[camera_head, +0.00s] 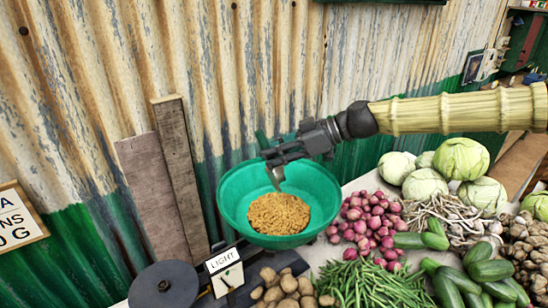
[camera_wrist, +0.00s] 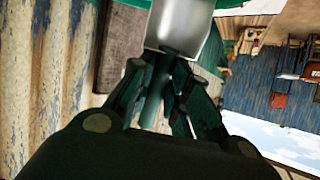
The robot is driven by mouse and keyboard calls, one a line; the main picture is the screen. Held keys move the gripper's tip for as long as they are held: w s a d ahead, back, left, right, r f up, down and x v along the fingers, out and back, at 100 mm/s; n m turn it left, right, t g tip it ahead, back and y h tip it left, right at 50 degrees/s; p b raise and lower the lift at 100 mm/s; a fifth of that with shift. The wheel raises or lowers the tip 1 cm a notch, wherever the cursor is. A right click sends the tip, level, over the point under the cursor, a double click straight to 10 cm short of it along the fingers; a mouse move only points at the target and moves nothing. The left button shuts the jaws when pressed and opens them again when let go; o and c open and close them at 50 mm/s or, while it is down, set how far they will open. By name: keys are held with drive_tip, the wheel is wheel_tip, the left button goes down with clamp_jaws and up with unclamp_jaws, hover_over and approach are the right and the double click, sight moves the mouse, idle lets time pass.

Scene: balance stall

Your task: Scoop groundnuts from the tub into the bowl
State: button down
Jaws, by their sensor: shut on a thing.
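A wide green bowl (camera_head: 233,213) stands beside the scale, with a heap of tan groundnuts (camera_head: 279,213) in it. My gripper (camera_head: 277,157) is over the bowl's back part, shut on the green handle of a metal scoop (camera_head: 276,178). The handle sticks up behind the fingers and the metal end points down above the nuts. In the wrist view the fingers close around the green handle, with the silver scoop (camera_wrist: 180,25) beyond them. Its inside is hidden, so I cannot tell whether it holds nuts. I cannot make out a separate tub.
A dark round scale plate (camera_head: 164,286) and a "LIGHT" dial (camera_head: 224,272) are at front left. Potatoes (camera_head: 283,287), red onions (camera_head: 365,222), green beans (camera_head: 372,285), cucumbers (camera_head: 490,270) and cabbages (camera_head: 461,158) crowd the table. A corrugated wall (camera_head: 270,70) stands close behind the bowl.

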drive_tip(key=shift+a+r, duration=0.15)
drive_tip(key=shift+r, duration=0.05)
drive_tip(key=shift+r+h+p, duration=0.1)
drive_tip(key=shift+h+p, duration=0.3)
drive_tip(key=shift+p, duration=0.55)
drive_tip(key=shift+r+h+p, duration=0.15)
drive_tip(key=shift+h+p, duration=0.25)
drive_tip(key=shift+p, duration=0.5)
drive_tip(key=shift+h+p, duration=0.3)
drive_tip(key=shift+p, duration=0.35)
drive_tip(key=shift+r+p, duration=0.1)
drive_tip(key=shift+p, duration=0.2)
drive_tip(key=h+p, duration=0.2)
drive_tip(key=p, duration=0.1)
drive_tip(key=r+g+h+p, duration=0.1)
drive_tip(key=p, duration=0.2)
drive_tip(key=shift+m+h, duration=0.4)
drive_tip(key=shift+f+h, duration=0.2)
drive_tip(key=shift+h, duration=0.2)
drive_tip(key=shift+r+m+g+h, duration=0.1)
drive_tip(key=shift+r+g+h, duration=0.15)
drive_tip(key=shift+h, duration=0.65)
drive_tip(key=shift+r+m+g+h, duration=0.1)
drive_tip(key=shift+r+g+h, duration=0.2)
drive_tip(key=shift+h, duration=0.6)
drive_tip(key=shift+r+m+g+h, duration=0.1)
drive_tip(key=shift+g+h, duration=0.25)
drive_tip(key=shift+h, duration=0.55)
